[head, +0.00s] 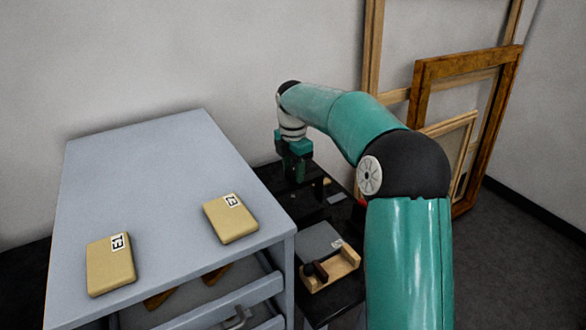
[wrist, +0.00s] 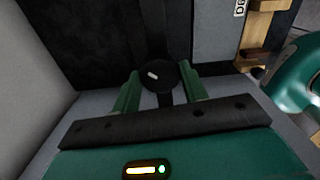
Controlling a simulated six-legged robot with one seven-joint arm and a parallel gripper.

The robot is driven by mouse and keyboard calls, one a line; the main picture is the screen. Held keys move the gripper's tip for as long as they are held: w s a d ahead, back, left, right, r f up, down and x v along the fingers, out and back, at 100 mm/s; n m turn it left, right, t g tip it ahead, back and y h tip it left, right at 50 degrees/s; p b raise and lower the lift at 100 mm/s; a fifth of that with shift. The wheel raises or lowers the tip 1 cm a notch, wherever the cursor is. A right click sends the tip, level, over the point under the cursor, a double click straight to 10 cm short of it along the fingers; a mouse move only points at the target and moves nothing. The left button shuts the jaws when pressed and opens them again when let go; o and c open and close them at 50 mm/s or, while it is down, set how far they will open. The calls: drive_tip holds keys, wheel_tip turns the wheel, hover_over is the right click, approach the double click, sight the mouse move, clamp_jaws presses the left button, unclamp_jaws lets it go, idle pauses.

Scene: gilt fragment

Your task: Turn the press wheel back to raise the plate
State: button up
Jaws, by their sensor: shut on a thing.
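My gripper (head: 297,176) reaches down over the dark bench in the head view, just right of the blue-grey cabinet. In the wrist view my gripper's green fingers (wrist: 160,80) stand on both sides of a round black knob (wrist: 158,73) with a small white mark, and are shut on it. The knob appears to be part of the press wheel, but the rest of the wheel is hard to make out against the dark surface. The press plate cannot be made out clearly.
The cabinet (head: 150,190) stands at the left with two tan blocks, labelled E1 (head: 111,266) and E2 (head: 230,220), on top. A grey panel (head: 318,242) and a wooden holder (head: 332,272) lie on the bench (head: 335,205). Wooden frames (head: 420,85) lean against the wall.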

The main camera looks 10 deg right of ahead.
sight(293, 171)
drive_tip(key=shift+r+n, duration=0.15)
drive_tip(key=shift+n, duration=0.45)
drive_tip(key=o, duration=0.9)
drive_tip(key=shift+o, duration=0.5)
wheel_tip(293, 171, up, 14)
drive_tip(key=shift+f, duration=0.2)
